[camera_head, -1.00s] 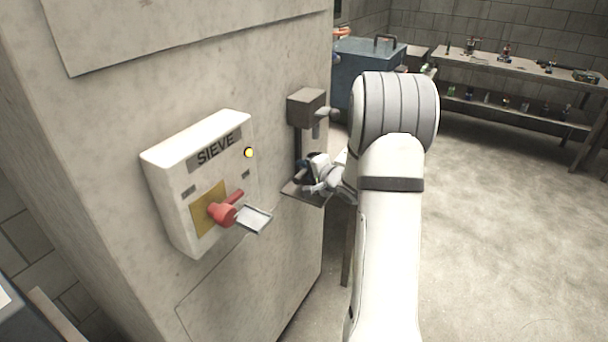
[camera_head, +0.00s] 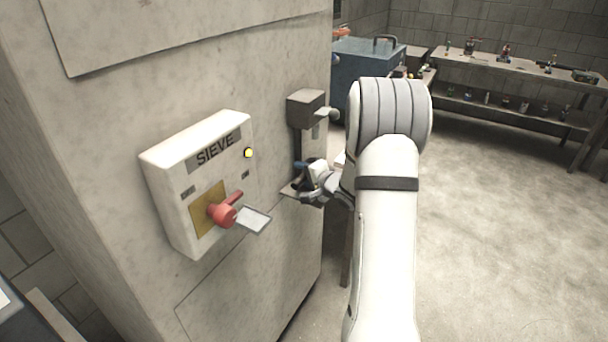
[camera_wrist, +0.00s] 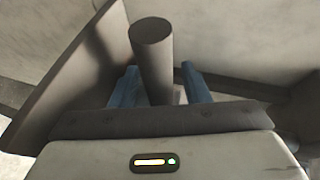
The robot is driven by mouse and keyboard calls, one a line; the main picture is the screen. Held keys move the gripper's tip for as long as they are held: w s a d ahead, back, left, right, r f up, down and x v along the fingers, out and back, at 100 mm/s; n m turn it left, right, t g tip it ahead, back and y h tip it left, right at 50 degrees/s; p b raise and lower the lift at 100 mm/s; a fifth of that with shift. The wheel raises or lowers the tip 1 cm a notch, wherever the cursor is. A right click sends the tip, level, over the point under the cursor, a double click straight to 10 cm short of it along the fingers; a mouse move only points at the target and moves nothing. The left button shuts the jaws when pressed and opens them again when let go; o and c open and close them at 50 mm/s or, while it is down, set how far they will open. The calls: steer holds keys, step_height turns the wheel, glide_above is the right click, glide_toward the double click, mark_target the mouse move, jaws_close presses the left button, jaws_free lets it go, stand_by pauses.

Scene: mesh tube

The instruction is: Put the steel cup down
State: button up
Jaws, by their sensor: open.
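My gripper (camera_head: 302,168) is at the small shelf of the wall fixture in the head view, low beside its upright. In the wrist view its two blue fingers (camera_wrist: 160,74) stand apart, so it is open. A grey cylinder (camera_wrist: 152,58) with a flat round end shows in front of the gap between the fingers; I cannot tell whether it is part of the fixture. A small pale sliver (camera_wrist: 178,95) shows beside it. I cannot make out the steel cup for certain in either view; the gripper and the cylinder may hide it.
The wall fixture has a grey block (camera_head: 306,107) and a projecting handle (camera_head: 327,114) above the shelf. To the left is the white SIEVE box (camera_head: 165,180) with a red lever (camera_head: 222,212). A bench (camera_head: 510,68) stands far right, with open floor before it.

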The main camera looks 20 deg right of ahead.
steer(key=s+d+r+n+g+h, duration=0.1)
steer(key=s+r+n+h, duration=0.15)
steer(key=s, duration=0.35)
steer(key=s+r+n+g+h, duration=0.1)
steer(key=s+r+h, duration=0.1)
steer(key=s+r, duration=0.3)
steer(key=s+a+n+g, duration=0.3)
steer(key=s+a, duration=0.2)
steer(key=s, duration=0.3)
steer(key=s+a+n+g, duration=0.3)
steer(key=s+a, duration=0.3)
steer(key=s, duration=0.3)
steer(key=s+a+r+n+g, duration=0.1)
steer(key=s+a+n+g, duration=0.2)
steer(key=s, duration=0.5)
steer(key=shift+s+a+n+g+y, duration=0.3)
steer(key=shift+a+n+y, duration=0.25)
steer(key=shift+a, duration=0.7)
